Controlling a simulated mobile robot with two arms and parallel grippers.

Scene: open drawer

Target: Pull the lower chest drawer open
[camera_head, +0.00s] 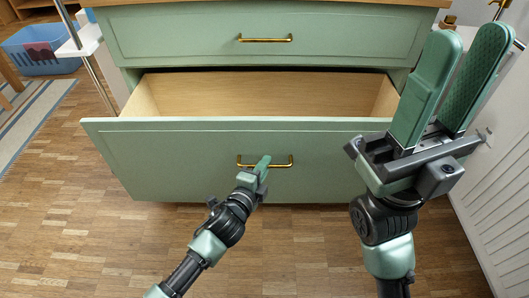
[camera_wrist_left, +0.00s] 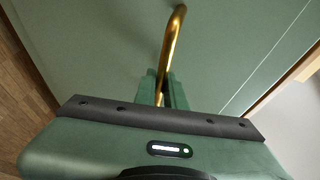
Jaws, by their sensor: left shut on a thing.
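The green chest's lower drawer (camera_head: 190,155) stands pulled out in the head view, its bare wooden inside showing and empty where I can see it. Its front carries a brass handle (camera_head: 282,165). My left gripper (camera_head: 262,166) is at the middle of this handle and shut on it. In the left wrist view the brass handle (camera_wrist_left: 173,40) runs down between the fingers of my left gripper (camera_wrist_left: 163,90). My right gripper (camera_head: 456,80) is raised at the right, its two long green fingers spread apart with nothing between them.
The upper drawer (camera_head: 190,35) is shut, with its own brass handle (camera_head: 265,39). A blue basket (camera_head: 40,50) stands on the floor at the far left. A white panelled surface (camera_head: 500,170) is close on the right. The wooden floor (camera_head: 90,240) before the drawer is clear.

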